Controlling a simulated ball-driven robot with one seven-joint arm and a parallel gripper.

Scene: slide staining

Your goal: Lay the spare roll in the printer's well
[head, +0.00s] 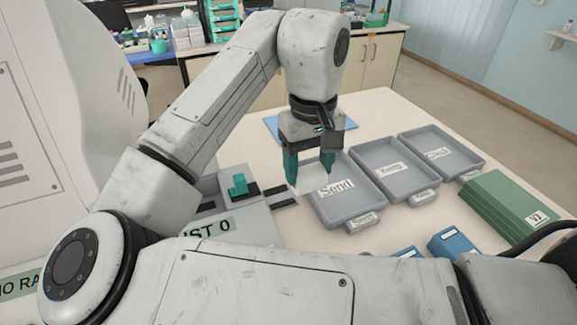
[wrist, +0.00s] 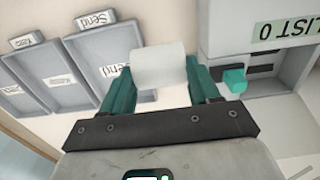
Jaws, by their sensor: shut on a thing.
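My gripper (head: 310,172) is shut on a white roll (wrist: 158,66), which lies crosswise between its two teal fingers in the wrist view. In the head view the roll is hard to make out against the pale table. The gripper is above the table, near the left side of the "Send" tray. A grey machine (head: 262,220) with a teal block on top and a label ending in "IST 0" stands left of the gripper; it also shows at the upper right in the wrist view (wrist: 222,38). I cannot make out a printer's well in either view.
The "Send" tray (head: 366,213) and two more grey trays (head: 399,193) (head: 468,165) stand in a row to the right. Green boxes (head: 505,205) and blue boxes (head: 455,243) lie nearer. A blue mat (head: 270,124) lies behind the gripper.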

